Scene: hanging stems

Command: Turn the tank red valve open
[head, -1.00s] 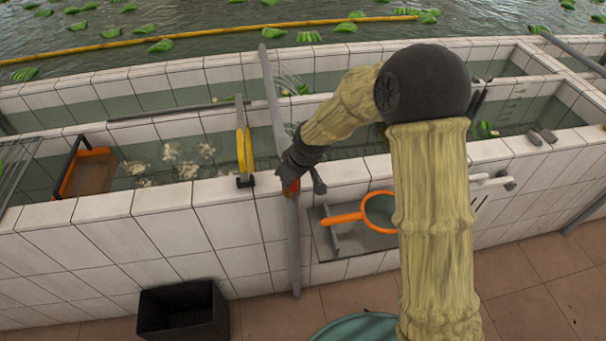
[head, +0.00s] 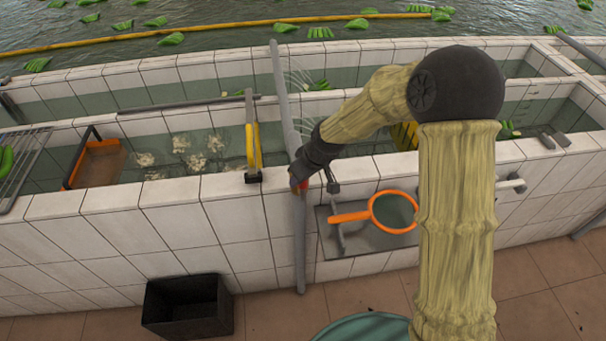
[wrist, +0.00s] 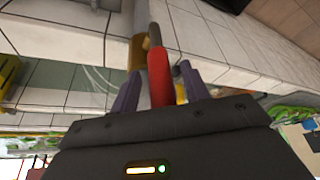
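The red valve handle (wrist: 158,78) stands between the two purple fingers of my gripper (wrist: 158,92) in the wrist view. The fingers are apart, with a narrow gap visible on each side of the handle. The handle joins a brownish fitting on the pipe (wrist: 138,50). In the head view my gripper (head: 298,183) is at the grey upright pipe (head: 300,235) on the front of the tiled tank (head: 223,215). Only a small patch of the red valve (head: 304,185) shows there; my gripper and wrist hide the rest.
An orange-rimmed net (head: 372,214) lies on a grey ledge right of the pipe. A yellow-handled tool (head: 250,148) rests on the tank wall to the left. A black bin (head: 187,306) stands on the floor. The tiled floor between bin and pipe is clear.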

